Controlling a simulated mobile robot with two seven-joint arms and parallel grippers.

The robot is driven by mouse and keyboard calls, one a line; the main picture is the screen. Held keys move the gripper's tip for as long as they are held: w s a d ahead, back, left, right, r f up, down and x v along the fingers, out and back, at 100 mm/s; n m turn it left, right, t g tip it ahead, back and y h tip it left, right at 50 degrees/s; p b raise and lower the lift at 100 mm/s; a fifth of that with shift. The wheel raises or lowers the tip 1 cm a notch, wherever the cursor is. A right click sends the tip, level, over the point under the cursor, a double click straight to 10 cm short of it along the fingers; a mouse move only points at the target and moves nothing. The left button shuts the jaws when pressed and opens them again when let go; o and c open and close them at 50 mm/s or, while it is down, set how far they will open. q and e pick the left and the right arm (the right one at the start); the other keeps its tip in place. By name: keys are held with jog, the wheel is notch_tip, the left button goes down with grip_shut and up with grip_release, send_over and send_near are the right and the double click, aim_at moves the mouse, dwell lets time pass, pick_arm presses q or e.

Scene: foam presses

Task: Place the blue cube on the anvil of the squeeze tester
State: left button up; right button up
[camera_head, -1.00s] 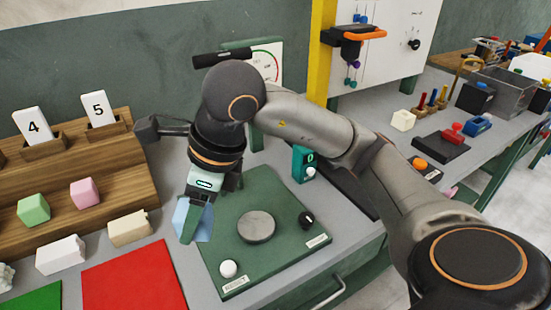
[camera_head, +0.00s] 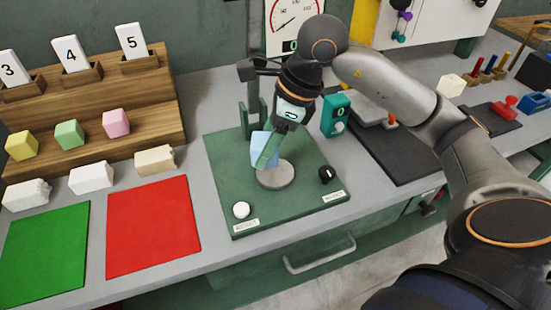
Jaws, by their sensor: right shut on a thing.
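The light blue cube (camera_head: 258,146) is held in my right gripper (camera_head: 268,150), which is shut on it and partly hides it. The squeeze tester is a green base plate (camera_head: 230,180) with a round grey anvil disc (camera_head: 275,178) and a dial (camera_head: 295,18) behind. The cube appears over the back left part of the anvil. I cannot tell whether its underside touches the disc. My left gripper is out of view.
A white knob (camera_head: 241,210) and a black knob (camera_head: 326,174) stand on the plate. A teal box (camera_head: 336,115) is behind it. Red (camera_head: 155,225) and green (camera_head: 45,255) mats lie at left, below a wooden rack (camera_head: 110,90) with yellow, green and pink cubes.

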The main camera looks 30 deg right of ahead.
aim_at(268, 171)
jog(key=d+f, duration=0.1)
jog(key=w+d+f, duration=0.1)
jog(key=f, duration=0.1)
jog(key=shift+w+d+f, duration=0.15)
jog(key=shift+d+f, duration=0.15)
jog(key=shift+d, duration=0.05)
jog(key=shift+w+d+f, duration=0.1)
jog(key=shift+d+f, duration=0.05)
jog(key=shift+f, duration=0.75)
jog(key=shift+w+d+f, duration=0.1)
jog(key=shift+f, duration=0.8)
jog(key=shift+f, duration=0.2)
jog(key=o, duration=1.3)
jog(key=shift+s, duration=0.1)
jog(key=shift+r, duration=0.1)
jog(key=shift+r, duration=0.25)
jog(key=v, duration=1.1)
jog(key=shift+s+d+r, duration=0.15)
jog(key=shift+r, duration=0.2)
